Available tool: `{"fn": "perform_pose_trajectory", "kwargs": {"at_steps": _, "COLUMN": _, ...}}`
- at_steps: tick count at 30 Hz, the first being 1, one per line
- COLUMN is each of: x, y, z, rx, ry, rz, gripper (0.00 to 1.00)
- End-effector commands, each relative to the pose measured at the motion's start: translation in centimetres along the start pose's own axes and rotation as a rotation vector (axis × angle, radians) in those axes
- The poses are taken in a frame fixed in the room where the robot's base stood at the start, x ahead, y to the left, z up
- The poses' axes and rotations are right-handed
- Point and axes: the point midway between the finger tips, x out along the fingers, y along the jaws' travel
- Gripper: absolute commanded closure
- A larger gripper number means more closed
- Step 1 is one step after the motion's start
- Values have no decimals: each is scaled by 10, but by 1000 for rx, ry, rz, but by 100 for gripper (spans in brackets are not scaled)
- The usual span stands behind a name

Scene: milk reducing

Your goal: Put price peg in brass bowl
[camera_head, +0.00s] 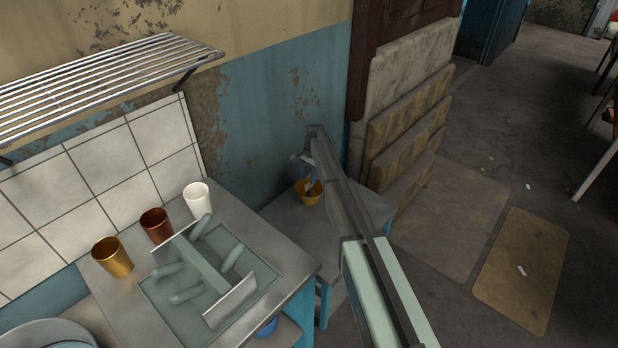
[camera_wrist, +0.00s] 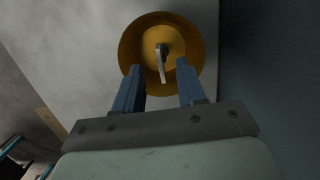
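The brass bowl (camera_head: 304,199) is a small yellow-orange bowl on the low grey table beside the wall. It also shows in the wrist view (camera_wrist: 133,45), seen from above. The price peg (camera_wrist: 162,61) is a small pale piece with a block-like head and a thin stem, seen within the bowl's outline. I cannot tell whether it touches the bowl's bottom. My gripper (camera_wrist: 160,68) has blue fingers spread apart, with visible gaps on both sides of the peg. In the head view my gripper (camera_head: 310,183) is just over the bowl, and the peg cannot be made out clearly.
A counter at the left holds a brass cup (camera_head: 112,258), a brown cup (camera_head: 156,226), a white cup (camera_head: 197,200) and a grey-green rack (camera_head: 212,272). A wire shelf (camera_head: 95,85) hangs above. Stacked slabs (camera_head: 405,125) stand right of the low table (camera_head: 283,215).

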Motion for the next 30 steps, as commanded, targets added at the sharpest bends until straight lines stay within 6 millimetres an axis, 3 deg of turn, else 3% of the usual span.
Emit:
{"fn": "perform_pose_trajectory", "kwargs": {"at_steps": 15, "x": -59, "y": 0, "z": 9, "rx": 0, "ry": 0, "rz": 0, "gripper": 60}}
{"fn": "perform_pose_trajectory", "kwargs": {"at_steps": 30, "x": -61, "y": 6, "z": 13, "rx": -7, "ry": 1, "rz": 0, "gripper": 60}}
